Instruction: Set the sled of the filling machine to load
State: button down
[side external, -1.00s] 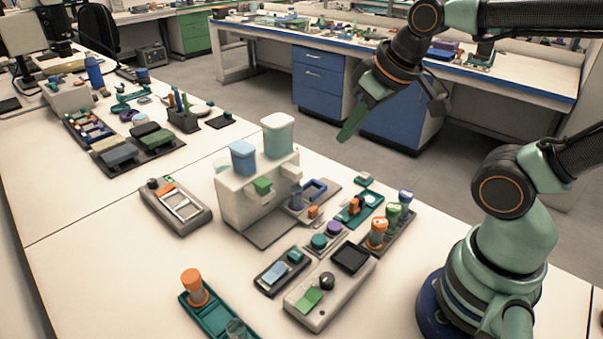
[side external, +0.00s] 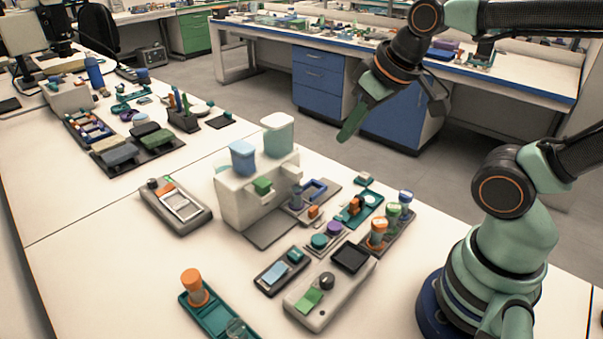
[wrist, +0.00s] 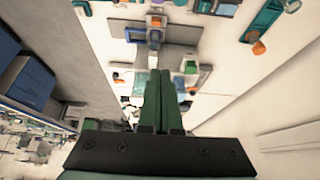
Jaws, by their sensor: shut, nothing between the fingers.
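The filling machine (side external: 238,204) is a white block in the middle of the bench, with a blue container (side external: 243,158) and a pale green container (side external: 278,137) on top. A green block (side external: 262,186) juts from its front. On its right side is a grey plate with a blue frame (side external: 314,190) and an orange piece (side external: 313,212); I cannot tell which part is the sled. My gripper (side external: 352,122) is high above and behind the machine, apart from everything. In the wrist view its green fingers (wrist: 160,103) are together and empty, hiding part of the machine.
A rack of capped vials (side external: 390,225) stands right of the machine. A control box with a black knob (side external: 328,282) and a teal tray with an orange-capped vial (side external: 197,290) are in front. A grey device (side external: 177,206) lies left. The bench at front left is bare.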

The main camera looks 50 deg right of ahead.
jog(key=c, duration=0.7)
grip_release()
jog(key=shift+w, duration=0.1)
jog(key=shift+c, duration=0.2)
jog(key=shift+o, duration=0.7)
jog(key=shift+w+f, duration=0.25)
jog(key=shift+w, duration=0.05)
jog(key=g, duration=0.6)
send_over(314, 208)
notch_tip(314, 208, down, 11)
notch_tip(314, 208, down, 12)
jog(key=shift+a+r, duration=0.1)
jog(key=shift+r, duration=0.05)
grip_shut()
